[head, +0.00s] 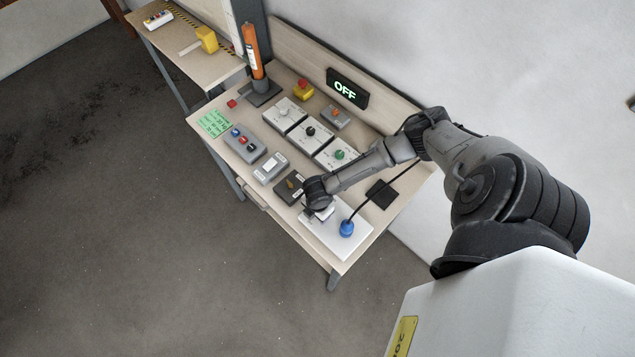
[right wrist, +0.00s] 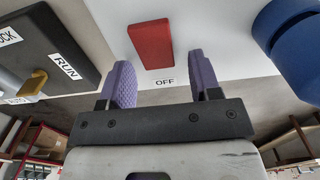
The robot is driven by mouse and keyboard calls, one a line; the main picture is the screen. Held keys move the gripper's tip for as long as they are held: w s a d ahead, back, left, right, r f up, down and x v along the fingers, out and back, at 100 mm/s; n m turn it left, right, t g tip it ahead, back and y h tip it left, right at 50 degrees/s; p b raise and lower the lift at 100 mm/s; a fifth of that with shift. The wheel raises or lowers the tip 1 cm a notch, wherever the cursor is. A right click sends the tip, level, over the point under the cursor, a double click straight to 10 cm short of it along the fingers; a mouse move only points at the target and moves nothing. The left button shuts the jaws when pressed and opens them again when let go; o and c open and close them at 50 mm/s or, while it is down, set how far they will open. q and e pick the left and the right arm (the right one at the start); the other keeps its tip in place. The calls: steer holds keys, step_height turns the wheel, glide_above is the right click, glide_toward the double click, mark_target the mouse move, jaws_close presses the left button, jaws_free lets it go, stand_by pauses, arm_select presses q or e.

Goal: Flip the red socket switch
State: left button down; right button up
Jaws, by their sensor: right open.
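In the head view my right gripper (head: 319,211) is over the panel's far left part and hides the switch. My left gripper is not in view.
A blue plug (head: 347,228) with a black cable sits on the same panel, close to the gripper. A dark RUN selector box (head: 289,187) with a yellow knob is on the other side. Several more switch boxes stand behind. A display (head: 347,88) reads OFF.

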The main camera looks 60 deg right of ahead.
steer(key=c, duration=0.9)
steer(key=shift+s+d+r+y, duration=0.1)
steer(key=shift+d+y, duration=0.1)
steer(key=shift+y, duration=0.4)
steer(key=shift+d+t+y+b, duration=0.1)
steer(key=shift+t+y+b, duration=0.2)
steer(key=shift+y+b, duration=0.15)
steer(key=shift+d+t+y+b, duration=0.1)
steer(key=shift+t+y+b, duration=0.2)
steer(key=shift+y+b, duration=0.4)
steer(key=shift+r+y, duration=0.2)
steer(key=shift+y, duration=0.05)
